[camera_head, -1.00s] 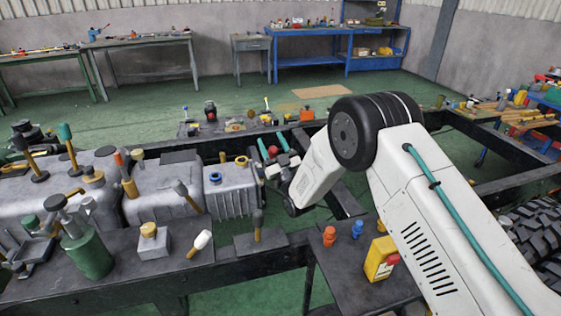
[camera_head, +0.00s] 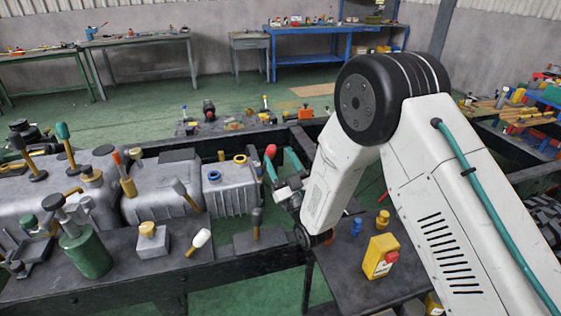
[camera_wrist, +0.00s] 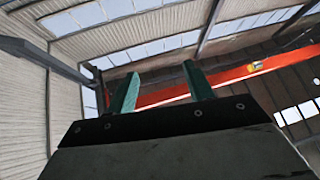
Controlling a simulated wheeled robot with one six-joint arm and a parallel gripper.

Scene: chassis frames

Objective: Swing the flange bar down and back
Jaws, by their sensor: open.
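My gripper (camera_head: 278,154) is open at the right end of the grey gearbox housing (camera_head: 231,190), its teal fingers pointing up. A red knob (camera_head: 270,150) shows at the tip of the left finger in the head view. It may be the end of the flange bar, but the rest of any bar is hidden or too small to tell. I cannot tell whether the knob touches the finger. In the wrist view my open gripper (camera_wrist: 160,72) has nothing between its fingers, only roof and an orange beam behind.
A dark bench in front holds a yellow container (camera_head: 381,257), a blue piece (camera_head: 357,226), a green cylinder (camera_head: 87,252) and a white-headed tool (camera_head: 199,241). Upright handles stand along the housing at left. Dark frame rails surround my arm. The green floor behind is open.

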